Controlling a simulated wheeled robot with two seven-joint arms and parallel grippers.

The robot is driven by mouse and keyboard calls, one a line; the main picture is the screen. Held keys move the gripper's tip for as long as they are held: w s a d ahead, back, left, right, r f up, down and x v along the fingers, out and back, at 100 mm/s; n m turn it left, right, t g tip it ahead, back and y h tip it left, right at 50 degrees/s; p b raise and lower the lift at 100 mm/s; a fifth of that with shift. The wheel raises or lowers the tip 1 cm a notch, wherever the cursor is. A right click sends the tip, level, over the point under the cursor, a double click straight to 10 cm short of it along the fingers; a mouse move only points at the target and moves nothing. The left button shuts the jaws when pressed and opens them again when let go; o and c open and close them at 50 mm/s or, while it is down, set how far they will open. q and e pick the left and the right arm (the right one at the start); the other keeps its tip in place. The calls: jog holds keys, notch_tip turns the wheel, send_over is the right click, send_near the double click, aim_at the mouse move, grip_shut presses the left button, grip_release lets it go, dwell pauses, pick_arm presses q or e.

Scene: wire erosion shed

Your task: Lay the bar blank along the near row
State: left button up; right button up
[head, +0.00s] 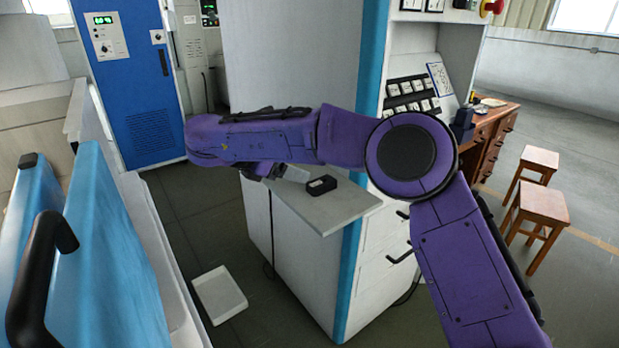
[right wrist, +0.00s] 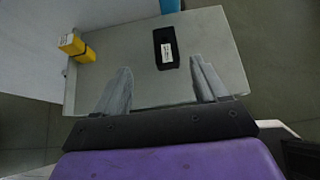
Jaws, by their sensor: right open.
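My right arm reaches in from the lower right in the head view. Its gripper (head: 290,173) is over the small grey shelf (head: 345,212), mostly hidden by the forearm. In the right wrist view the gripper (right wrist: 162,65) is open and empty above the shelf (right wrist: 215,35). A black block with a white label (right wrist: 166,47) lies on the shelf beyond the fingertips, between their lines; it also shows in the head view (head: 321,185). I cannot pick out a bar blank or a near row in either view. My left gripper is not in view.
The tall white and blue cabinet (head: 290,60) bears the shelf. A white tray (head: 220,295) lies on the floor. Blue machine panels (head: 110,255) stand at left; wooden stools (head: 541,203) stand right.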

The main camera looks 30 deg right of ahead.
aim_at(322, 181)
jog(key=d, duration=0.1)
jog(key=d+f, duration=0.1)
jog(key=s+d, duration=0.1)
jog(key=shift+d+f, duration=0.35)
jog(key=shift+f, duration=0.05)
jog(key=x, duration=0.1)
jog(key=p+x, duration=0.1)
jog(key=x, duration=0.1)
jog(key=f+p+x, duration=0.1)
jog(key=x, duration=0.1)
jog(key=shift+w+a, duration=0.25)
jog(key=shift+w, duration=0.05)
jog(key=shift+s+d+f, duration=0.1)
jog(key=shift+s+d, duration=0.05)
jog(key=shift+d, duration=0.2)
jog(key=shift+a, duration=0.1)
jog(key=c, duration=0.4)
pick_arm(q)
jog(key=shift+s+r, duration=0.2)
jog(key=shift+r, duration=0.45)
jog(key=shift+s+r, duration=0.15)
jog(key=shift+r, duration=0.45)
pick_arm(e)
grip_shut()
